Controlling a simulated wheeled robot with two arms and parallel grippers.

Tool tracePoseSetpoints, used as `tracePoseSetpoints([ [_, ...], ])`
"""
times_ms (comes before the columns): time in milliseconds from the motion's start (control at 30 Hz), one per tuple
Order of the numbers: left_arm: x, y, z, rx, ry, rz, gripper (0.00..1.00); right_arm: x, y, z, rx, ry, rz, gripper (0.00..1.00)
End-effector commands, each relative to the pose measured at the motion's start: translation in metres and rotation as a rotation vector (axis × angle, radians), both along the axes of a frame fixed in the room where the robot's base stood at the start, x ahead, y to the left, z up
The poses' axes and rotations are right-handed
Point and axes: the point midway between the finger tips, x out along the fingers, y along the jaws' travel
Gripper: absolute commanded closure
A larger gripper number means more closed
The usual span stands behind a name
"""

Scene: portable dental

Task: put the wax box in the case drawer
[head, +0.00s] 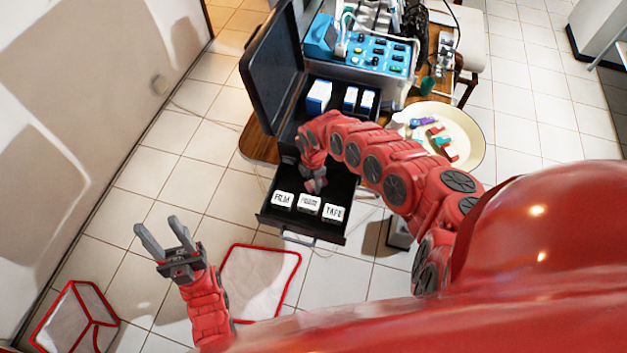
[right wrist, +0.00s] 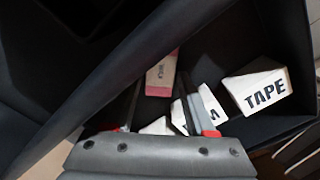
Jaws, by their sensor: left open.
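The wax box (right wrist: 161,76) is a small white and pink block in the right wrist view, inside the case drawer's outline. The open case drawer (head: 263,215) is black and holds white blocks marked FILM (head: 282,201) and TAPE (head: 334,212), with another between them. My right gripper (head: 314,184) reaches down over the drawer behind these blocks. Its fingers (right wrist: 160,100) flank the wax box and appear shut on it. Whether the box touches the drawer floor is unclear. My left gripper (head: 158,236) is open and empty over the floor at left.
The case's raised black lid (head: 273,75) stands behind the drawer at left. Blue and white boxes (head: 319,96) sit in the upper compartment. A blue control panel (head: 378,53) is above. A round cream tray (head: 470,138) with coloured items stands right.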

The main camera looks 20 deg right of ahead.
Motion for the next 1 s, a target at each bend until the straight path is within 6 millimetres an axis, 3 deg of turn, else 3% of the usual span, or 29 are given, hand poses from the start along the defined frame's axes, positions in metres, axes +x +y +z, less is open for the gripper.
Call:
tracePoseSetpoints([
  [67,0.0,0.0,0.0,0.0,0.0,0.0,0.5,0.0,0.0,0.0,0.0,0.0,0.0,0.29],
  [533,0.0,0.0,0.001,0.0,0.0,0.0,0.5,0.001,0.0,0.011,0.002,-0.001,0.0,0.29],
  [667,0.0,0.0,0.0,0.0,0.0,0.0,0.5,0.001,-0.002,0.026,-0.003,-0.002,0.001,0.29],
  [1000,0.0,0.0,-0.007,0.0,0.0,0.0,0.5,0.003,-0.002,0.088,-0.002,-0.009,-0.002,0.29],
])
